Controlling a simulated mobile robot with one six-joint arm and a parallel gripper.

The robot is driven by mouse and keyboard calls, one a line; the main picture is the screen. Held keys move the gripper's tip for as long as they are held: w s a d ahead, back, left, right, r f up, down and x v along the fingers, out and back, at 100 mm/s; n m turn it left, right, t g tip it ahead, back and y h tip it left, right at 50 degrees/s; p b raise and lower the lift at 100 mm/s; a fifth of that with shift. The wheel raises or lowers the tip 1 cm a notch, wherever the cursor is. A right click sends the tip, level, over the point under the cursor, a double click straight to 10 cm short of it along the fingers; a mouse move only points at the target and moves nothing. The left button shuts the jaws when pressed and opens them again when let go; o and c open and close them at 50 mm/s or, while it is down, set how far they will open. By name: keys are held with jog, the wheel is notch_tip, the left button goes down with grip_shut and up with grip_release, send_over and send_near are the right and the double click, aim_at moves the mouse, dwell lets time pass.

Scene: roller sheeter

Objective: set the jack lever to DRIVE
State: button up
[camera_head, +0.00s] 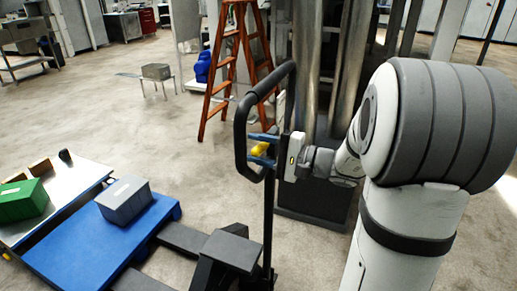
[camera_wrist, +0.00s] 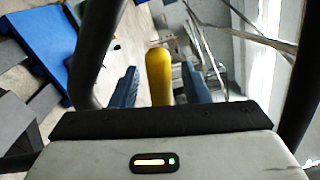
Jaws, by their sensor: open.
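The jack lever (camera_head: 261,148) is a short yellow grip inside the black loop handle (camera_head: 241,135) of the pallet jack. In the wrist view the yellow lever (camera_wrist: 158,75) points away from me, in the middle of the picture. My gripper (camera_head: 252,149) is open, with one blue finger above and one below the lever in the head view. In the wrist view my gripper (camera_wrist: 160,84) shows a finger on each side of the lever, with a visible gap at each side. Any markings for the lever's settings cannot be seen.
The black handle bar (camera_wrist: 97,50) passes close on the left in the wrist view. A blue pallet (camera_head: 80,255) carries a grey box (camera_head: 124,200); a green box (camera_head: 22,201) sits nearby. An orange stepladder (camera_head: 216,75) and metal columns stand behind.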

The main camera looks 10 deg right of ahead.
jog(key=v, duration=0.7)
jog(key=shift+s+d+b, duration=0.2)
jog(key=shift+d+b, duration=0.05)
jog(key=shift+b, duration=0.1)
jog(key=shift+s, duration=0.1)
